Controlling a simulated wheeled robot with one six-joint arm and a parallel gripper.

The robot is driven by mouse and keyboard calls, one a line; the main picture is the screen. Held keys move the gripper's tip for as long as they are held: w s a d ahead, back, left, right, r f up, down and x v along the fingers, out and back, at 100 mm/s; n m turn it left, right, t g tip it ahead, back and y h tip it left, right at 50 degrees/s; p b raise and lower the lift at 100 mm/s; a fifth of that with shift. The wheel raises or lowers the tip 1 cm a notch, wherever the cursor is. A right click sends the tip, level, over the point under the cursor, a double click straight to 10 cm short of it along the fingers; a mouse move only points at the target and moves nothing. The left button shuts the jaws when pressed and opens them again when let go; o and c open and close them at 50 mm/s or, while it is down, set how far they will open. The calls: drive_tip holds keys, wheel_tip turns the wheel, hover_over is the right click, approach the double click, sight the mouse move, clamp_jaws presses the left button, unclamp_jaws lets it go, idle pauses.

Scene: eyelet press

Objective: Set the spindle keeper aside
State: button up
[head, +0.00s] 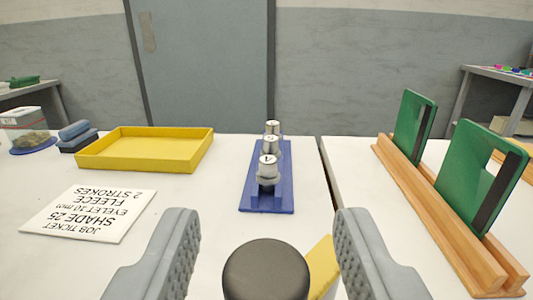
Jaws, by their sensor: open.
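My gripper (270,225) is open at the bottom of the head view, with its two grey ridged fingers wide apart. A black round knob (266,270) shows low between the fingers, and no contact with either finger is visible. A flat yellow piece (322,266) lies behind and right of the knob, partly hidden by it and by the right finger. I cannot tell for certain which part is the spindle keeper; the yellow piece may be it.
A blue rack (284,200) holds silver numbered dies (268,167) ahead. An empty yellow tray (150,148) and a job ticket (90,213) are left. Green paddles (412,126) stand in a wooden rack (430,215) right. A gap (326,185) splits the white tables.

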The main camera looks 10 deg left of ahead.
drive_tip(key=shift+w+a, duration=0.15)
drive_tip(key=shift+w, duration=1.25)
clamp_jaws()
